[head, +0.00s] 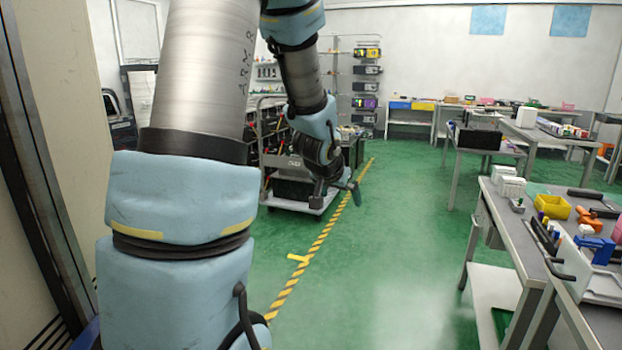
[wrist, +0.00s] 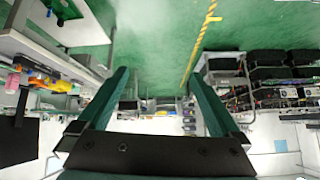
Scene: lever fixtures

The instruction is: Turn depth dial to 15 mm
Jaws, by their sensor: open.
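My gripper (head: 345,192) hangs in the air at the end of my arm, over the green floor near a cart. In the wrist view my gripper (wrist: 158,100) shows two teal fingers spread apart with nothing between them. The wrist view is upside down. I cannot make out a depth dial in either view. A blue fixture (head: 594,248) stands on the workbench at the right, well away from my gripper; whether it carries the dial I cannot tell.
The workbench (head: 495,215) at the right holds a yellow bin (head: 553,206) and several small items. A loaded cart (head: 290,190) stands behind my arm. More tables line the back right. Green floor (head: 400,240) is free between the striped line and the benches.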

